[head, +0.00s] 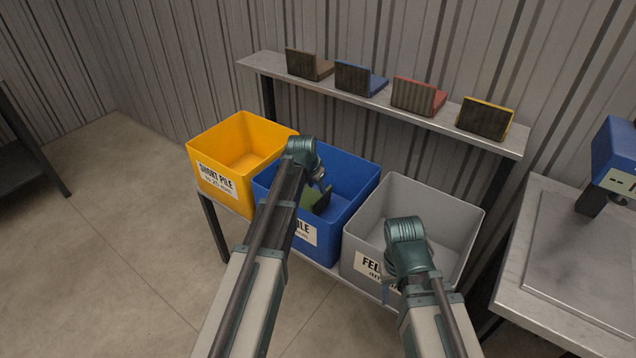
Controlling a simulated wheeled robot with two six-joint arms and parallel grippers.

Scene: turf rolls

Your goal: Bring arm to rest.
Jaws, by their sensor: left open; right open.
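My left arm reaches over the blue bin (355,168), and its gripper (324,188) points down into it, open. A green turf piece (315,199) shows inside the blue bin, just below the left gripper and partly hidden by my arm. I cannot tell whether the fingers touch it. My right gripper (388,290) is at the front of the grey bin (462,218), mostly hidden behind its own wrist, and is open. No item shows between its fingers.
A yellow bin (205,150) labelled short pile stands left of the blue one and looks empty. Behind, a narrow shelf (445,122) holds several angled sample boards (419,97). A metal bench (528,235) with a blue device (615,157) stands right. Open floor (95,220) lies left.

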